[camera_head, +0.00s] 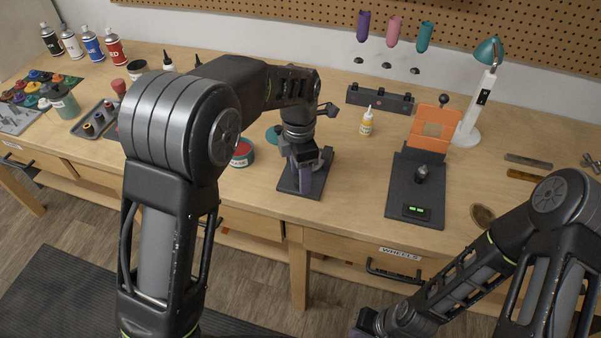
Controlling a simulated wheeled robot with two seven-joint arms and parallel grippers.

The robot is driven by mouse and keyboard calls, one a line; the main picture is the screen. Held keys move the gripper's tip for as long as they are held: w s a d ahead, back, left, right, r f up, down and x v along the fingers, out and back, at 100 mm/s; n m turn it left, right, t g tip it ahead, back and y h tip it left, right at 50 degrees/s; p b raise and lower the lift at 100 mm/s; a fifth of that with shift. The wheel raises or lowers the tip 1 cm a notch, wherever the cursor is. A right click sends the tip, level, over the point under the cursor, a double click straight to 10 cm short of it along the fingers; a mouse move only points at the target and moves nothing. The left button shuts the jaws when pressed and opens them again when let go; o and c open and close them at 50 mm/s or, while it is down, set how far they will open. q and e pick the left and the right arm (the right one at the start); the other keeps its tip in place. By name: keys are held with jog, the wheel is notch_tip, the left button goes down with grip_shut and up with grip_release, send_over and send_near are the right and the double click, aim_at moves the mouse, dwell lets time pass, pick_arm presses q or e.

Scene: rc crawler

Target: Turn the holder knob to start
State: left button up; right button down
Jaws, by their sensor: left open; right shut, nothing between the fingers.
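A small stand with a dark square base (318,185), which looks like the holder, sits near the bench's front edge. My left gripper (304,182) points down over it, open, and hides much of it. Dark knob-like parts show to the right of the gripper, one low (326,155) and one higher (328,109). I cannot tell which is the holder knob, or whether the fingers touch it. My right gripper (362,326) is low at the bottom edge, in front of the bench, shut and empty, partly cut off.
To the right stands a black device (408,206) with an orange panel (429,128) and a green-lit display (416,211). A glue bottle (366,123), a teal lamp (487,52) and a red-topped tin (242,153) are nearby. Spray cans line the back left.

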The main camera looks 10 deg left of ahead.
pick_arm(q)
notch_tip(320, 180, up, 8)
jog(key=shift+w+a+f+b, duration=0.1)
jog(key=shift+w+a+b, duration=0.05)
jog(key=shift+b, duration=0.35)
